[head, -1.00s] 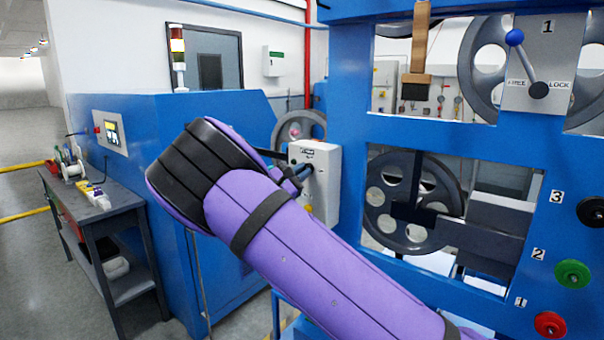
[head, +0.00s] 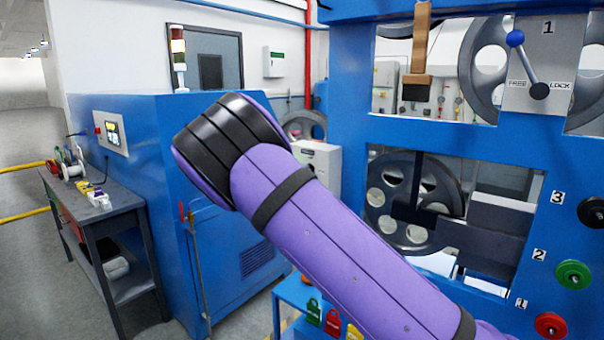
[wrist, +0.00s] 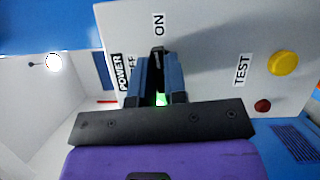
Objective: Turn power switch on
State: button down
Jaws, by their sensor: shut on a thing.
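The power switch box is a light grey panel (head: 322,158) on the blue machine in the head view, partly covered by my arm. In the wrist view its face (wrist: 205,70) shows POWER, ON and TEST labels and a partly hidden OFF label. The dark switch handle (wrist: 158,54) sits between my fingers and points toward ON. My gripper (wrist: 156,78) is shut on this handle. Something green shows between the fingers. In the head view my gripper is hidden behind my purple and black arm.
A yellow button (wrist: 284,64) and a small red one (wrist: 263,106) are on the panel near TEST. A blue frame (head: 345,130) with pulleys stands at right. A grey workbench (head: 105,215) is at left. Padlocks (head: 333,321) sit on a low blue stand.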

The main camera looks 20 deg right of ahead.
jog(key=shift+d+r+m, duration=0.1)
jog(key=shift+m, duration=0.4)
jog(key=c, duration=1.3)
grip_release()
jog(key=shift+o, duration=0.7)
jog(key=v, duration=1)
jog(key=shift+a, duration=0.4)
jog(key=shift+r, duration=0.1)
